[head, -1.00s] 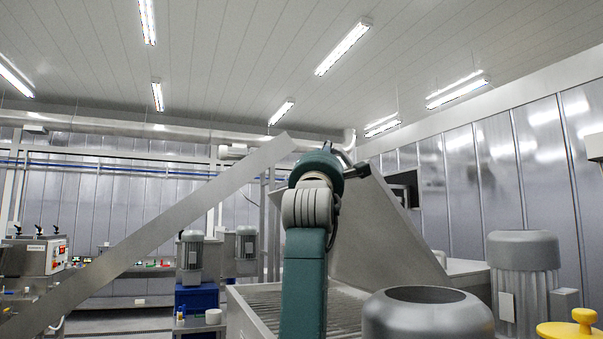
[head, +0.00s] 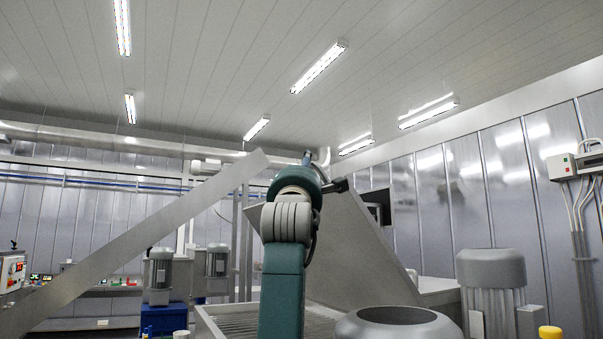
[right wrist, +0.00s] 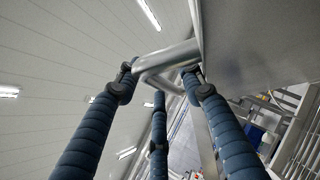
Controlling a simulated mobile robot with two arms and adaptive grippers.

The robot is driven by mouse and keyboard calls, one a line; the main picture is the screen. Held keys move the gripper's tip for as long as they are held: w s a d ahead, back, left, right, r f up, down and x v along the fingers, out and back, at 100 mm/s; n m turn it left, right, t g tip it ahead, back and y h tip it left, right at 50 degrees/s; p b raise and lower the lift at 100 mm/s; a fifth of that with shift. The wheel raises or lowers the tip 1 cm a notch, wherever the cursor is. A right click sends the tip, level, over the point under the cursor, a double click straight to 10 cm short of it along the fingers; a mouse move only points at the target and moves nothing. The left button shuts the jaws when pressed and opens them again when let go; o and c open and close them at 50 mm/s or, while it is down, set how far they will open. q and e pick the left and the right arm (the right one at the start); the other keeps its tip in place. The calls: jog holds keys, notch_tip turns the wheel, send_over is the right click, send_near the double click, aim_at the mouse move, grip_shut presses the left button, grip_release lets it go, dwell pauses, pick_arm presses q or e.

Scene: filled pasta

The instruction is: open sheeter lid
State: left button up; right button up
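The sheeter lid appears to be the grey metal panel (head: 345,250) that stands tilted behind my right arm in the head view, above a slatted metal bed (head: 232,322). In the right wrist view the same grey panel (right wrist: 265,40) fills the upper right. A bent metal bar handle (right wrist: 168,58) sticks out from its edge. My right gripper (right wrist: 160,78) has its fingers spread wide, with the tips close around the handle; I cannot tell if they touch it. In the head view the right gripper (head: 338,185) is mostly hidden behind my wrist. My left gripper is not in view.
A long flat metal strip (head: 130,240) slants across the left. A round grey vessel (head: 400,328) and a motor housing (head: 492,290) stand at the right front. More motors (head: 160,275) and a blue box (head: 163,318) are at the back left.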

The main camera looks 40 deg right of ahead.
jog(key=v, duration=1.2)
jog(key=shift+w+f, duration=0.1)
